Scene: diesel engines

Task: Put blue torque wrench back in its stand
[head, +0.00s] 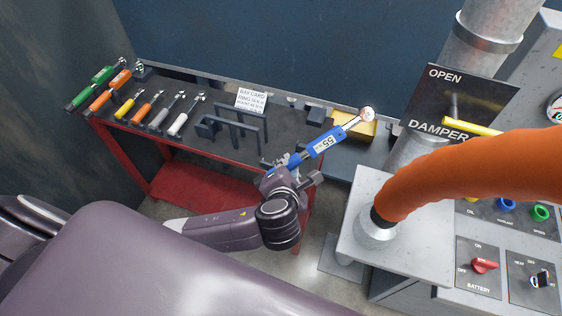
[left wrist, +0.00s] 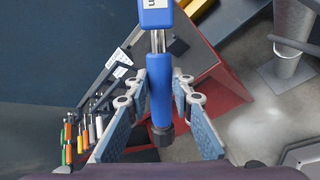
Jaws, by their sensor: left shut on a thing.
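The blue torque wrench (head: 325,143) is in my left gripper (head: 283,170), tilted up to the right, with its round metal head at the upper right end and a "55" on its blue body. In the left wrist view the blue handle (left wrist: 159,90) runs between the two fingers of the left gripper (left wrist: 160,95), with its dark end cap toward the palm. A dark stand frame with uprights (head: 240,128) is on the bench, left of the wrench, with no wrench visible in it. My right gripper is not in view.
The red-legged bench (head: 180,184) carries several coloured tools at left and a white card (head: 251,100). A yellow box (head: 355,125) lies behind the wrench. A grey console (head: 400,260) with a thick orange hose (head: 470,175) and a damper sign (head: 455,105) stand at right.

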